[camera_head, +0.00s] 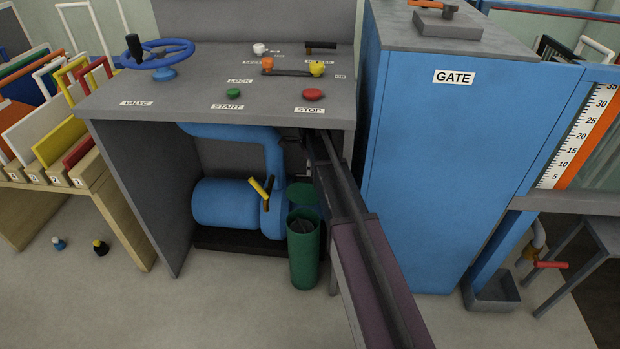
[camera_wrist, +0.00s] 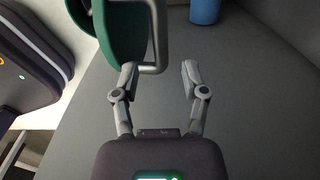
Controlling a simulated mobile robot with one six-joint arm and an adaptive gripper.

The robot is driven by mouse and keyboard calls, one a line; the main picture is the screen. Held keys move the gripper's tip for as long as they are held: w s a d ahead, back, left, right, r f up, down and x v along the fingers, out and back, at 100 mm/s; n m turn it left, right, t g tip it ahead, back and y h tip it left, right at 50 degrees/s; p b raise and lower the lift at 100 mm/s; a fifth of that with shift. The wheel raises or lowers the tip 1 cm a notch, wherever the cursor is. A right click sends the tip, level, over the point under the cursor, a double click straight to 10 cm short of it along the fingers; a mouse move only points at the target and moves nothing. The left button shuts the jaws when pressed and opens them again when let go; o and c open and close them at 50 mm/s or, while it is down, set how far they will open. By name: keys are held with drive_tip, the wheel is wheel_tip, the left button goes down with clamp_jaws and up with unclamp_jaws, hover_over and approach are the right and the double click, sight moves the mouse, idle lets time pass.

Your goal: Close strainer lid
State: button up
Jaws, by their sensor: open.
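The green strainer body (camera_head: 304,262) stands upright on the floor under the console, its top open and its inside dark. Its green lid (camera_head: 301,192) shows behind and above the rim, raised off the opening. In the wrist view the green lid (camera_wrist: 118,35) is at the upper left, with a grey bar handle (camera_wrist: 158,35) on it. My gripper (camera_wrist: 157,75) is open and empty. The handle's lower end lies close to the left fingertip, toward the gap between the fingers; whether they touch I cannot tell.
The blue pump (camera_head: 235,204) and its pipe stand left of the strainer, with a yellow-handled lever (camera_head: 261,188). The grey console (camera_head: 200,92) overhangs them. The blue gate cabinet (camera_head: 455,160) stands to the right. A blue part (camera_wrist: 205,10) shows at the wrist view's top.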

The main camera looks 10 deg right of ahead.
drive_tip(key=shift+f+b, duration=1.15)
drive_tip(key=shift+f, duration=0.3)
clamp_jaws()
